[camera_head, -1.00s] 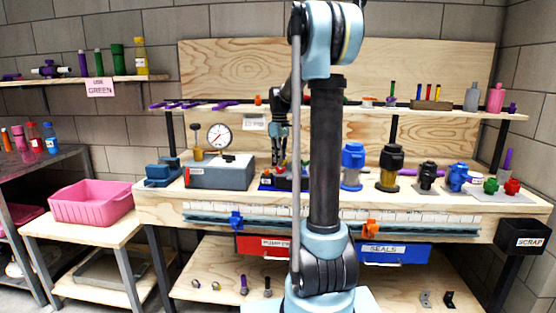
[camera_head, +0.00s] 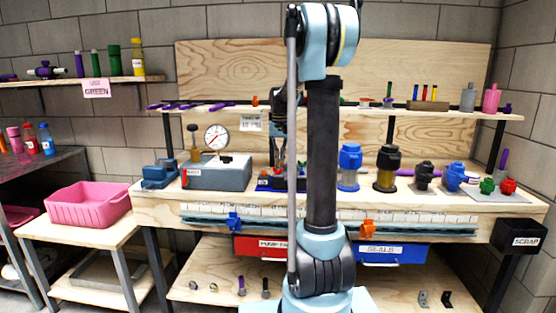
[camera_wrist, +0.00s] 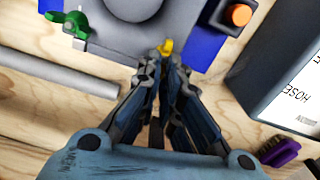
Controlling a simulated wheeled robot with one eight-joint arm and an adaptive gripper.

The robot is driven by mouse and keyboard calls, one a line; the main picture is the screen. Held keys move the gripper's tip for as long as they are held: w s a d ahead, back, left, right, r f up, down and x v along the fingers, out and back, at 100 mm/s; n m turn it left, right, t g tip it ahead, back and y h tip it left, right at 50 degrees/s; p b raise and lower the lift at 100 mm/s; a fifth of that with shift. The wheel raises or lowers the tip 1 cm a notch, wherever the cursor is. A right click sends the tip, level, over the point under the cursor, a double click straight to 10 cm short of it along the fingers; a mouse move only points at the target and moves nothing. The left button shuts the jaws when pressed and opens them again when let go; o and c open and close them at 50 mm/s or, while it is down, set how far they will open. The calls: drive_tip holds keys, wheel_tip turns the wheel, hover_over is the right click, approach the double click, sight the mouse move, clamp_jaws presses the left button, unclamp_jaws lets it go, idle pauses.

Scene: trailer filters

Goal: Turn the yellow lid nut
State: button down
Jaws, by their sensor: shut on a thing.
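The yellow lid nut (camera_wrist: 167,46) shows in the wrist view at the upper middle, at the edge of a grey block (camera_wrist: 120,28) on a blue base (camera_wrist: 205,42). My gripper (camera_wrist: 163,66) reaches it from below in the picture, its two fingers close together with the nut at their tips. The gripper is shut on the nut; the tips hide part of it. In the head view the blue base (camera_head: 268,184) stands on the bench, and my arm column hides the nut.
In the wrist view a green wing nut (camera_wrist: 73,27) is at upper left, an orange knob (camera_wrist: 240,15) at upper right, and a grey box labelled HOSE (camera_wrist: 290,75) at right. A purple part (camera_wrist: 279,151) and a grey rod (camera_wrist: 60,73) lie on the wood.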

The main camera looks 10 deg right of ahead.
drive_tip(key=shift+w+d+m, duration=0.1)
drive_tip(key=shift+m, duration=0.6)
drive_tip(key=c, duration=1.8)
unclamp_jaws()
